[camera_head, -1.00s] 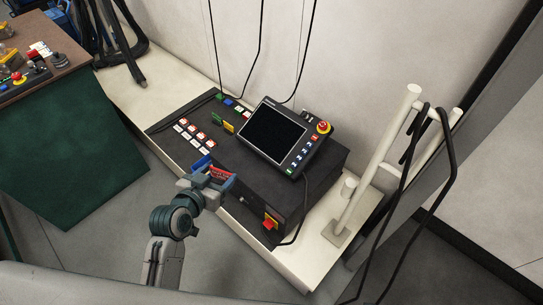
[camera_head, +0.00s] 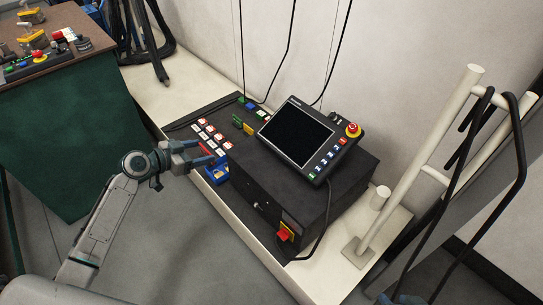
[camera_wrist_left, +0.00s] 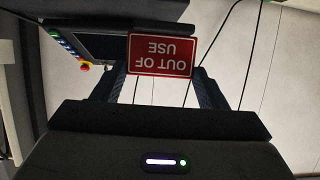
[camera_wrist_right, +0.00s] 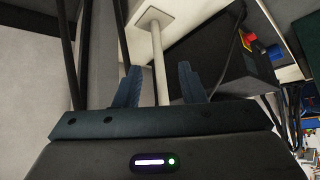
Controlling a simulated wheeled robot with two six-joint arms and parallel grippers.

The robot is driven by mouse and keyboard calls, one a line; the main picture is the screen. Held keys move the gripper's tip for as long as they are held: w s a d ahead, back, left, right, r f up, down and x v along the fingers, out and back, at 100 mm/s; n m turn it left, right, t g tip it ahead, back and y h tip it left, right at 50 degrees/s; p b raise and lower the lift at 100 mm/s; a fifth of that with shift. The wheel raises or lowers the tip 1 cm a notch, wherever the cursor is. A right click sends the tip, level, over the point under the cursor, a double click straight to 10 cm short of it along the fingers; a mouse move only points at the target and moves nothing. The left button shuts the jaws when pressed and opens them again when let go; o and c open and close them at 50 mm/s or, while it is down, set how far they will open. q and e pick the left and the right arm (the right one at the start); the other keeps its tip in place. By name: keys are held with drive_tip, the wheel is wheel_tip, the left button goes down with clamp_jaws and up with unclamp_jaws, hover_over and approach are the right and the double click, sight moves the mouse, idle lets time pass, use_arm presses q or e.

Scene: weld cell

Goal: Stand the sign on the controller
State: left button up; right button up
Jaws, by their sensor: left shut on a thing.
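A red sign (camera_wrist_left: 160,55) with white "OUT OF USE" lettering shows upside down in the left wrist view, between the fingers of my left gripper (camera_wrist_left: 162,72). My left gripper (camera_head: 210,152) is shut on it, beside the left end of the controller in the head view; there the sign is mostly hidden. The controller (camera_head: 268,205) is a black box on the pale bench, with a red switch on its front. It also shows in the right wrist view (camera_wrist_right: 205,45). My right gripper (camera_wrist_right: 158,85) is open and empty, with a pale post seen beyond its fingers.
A teach pendant (camera_head: 297,133) with a red emergency button leans on the controller's top. Rows of labelled tags (camera_head: 212,134) lie behind the gripper. A pale post rack (camera_head: 420,160) with hanging cables stands at right.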

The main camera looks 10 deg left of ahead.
use_arm(q)
drive_tip(key=w+d, duration=0.1)
drive_tip(key=d, duration=0.3)
drive_tip(key=w+d+p, duration=0.1)
drive_tip(key=w+d, duration=0.1)
drive_tip(key=d, duration=0.2)
drive_tip(key=w+d+f, duration=0.1)
drive_tip(key=w+d, duration=0.1)
drive_tip(key=d, duration=0.3)
drive_tip(key=shift+d+f+p, duration=0.1)
drive_tip(key=shift+p, duration=0.2)
wheel_tip(320, 180, down, 4)
drive_tip(key=shift+r, duration=0.25)
use_arm(e)
drive_tip(key=shift+s+d+r+g+h, duration=0.3)
drive_tip(key=shift+s+r+g, duration=0.15)
drive_tip(key=shift+r+g, duration=0.25)
use_arm(q)
drive_tip(key=shift+f+b, duration=0.15)
drive_tip(key=shift+b, duration=0.15)
drive_tip(key=o, duration=1)
use_arm(e)
drive_tip(key=shift+w+f, duration=0.15)
drive_tip(key=shift+w, duration=0.05)
drive_tip(key=shift+s+a, duration=0.1)
